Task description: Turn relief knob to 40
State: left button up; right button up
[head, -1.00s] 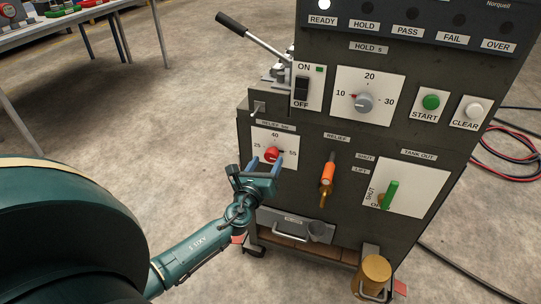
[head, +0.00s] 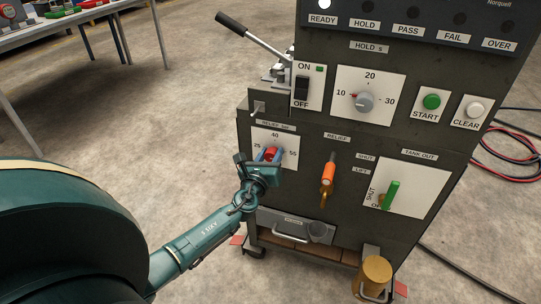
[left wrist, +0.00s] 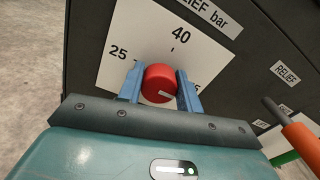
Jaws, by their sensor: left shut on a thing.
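The red relief knob (head: 271,154) sits on a white dial plate (head: 288,137) marked 25, 40 and 55, at the left of the dark cabinet front. My left gripper (head: 269,156) reaches it from below, with its blue fingers on either side of the knob, shut on it. In the left wrist view the red knob (left wrist: 159,82) lies between the two fingers (left wrist: 160,88). A pale pointer line on its face points right and slightly down, away from the 40 mark, roughly toward the 55 side. The 55 label is mostly hidden by a finger there. My right gripper is not in view.
An orange-handled relief lever (head: 328,173) hangs right of the dial, and a green tank-out handle (head: 390,194) is farther right. Above are the hold knob (head: 364,102) and an on/off switch (head: 302,88). A drawer handle (head: 290,234) is below.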

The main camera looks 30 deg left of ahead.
pick_arm(q)
jog(key=c, duration=0.3)
jog(key=shift+c, duration=0.2)
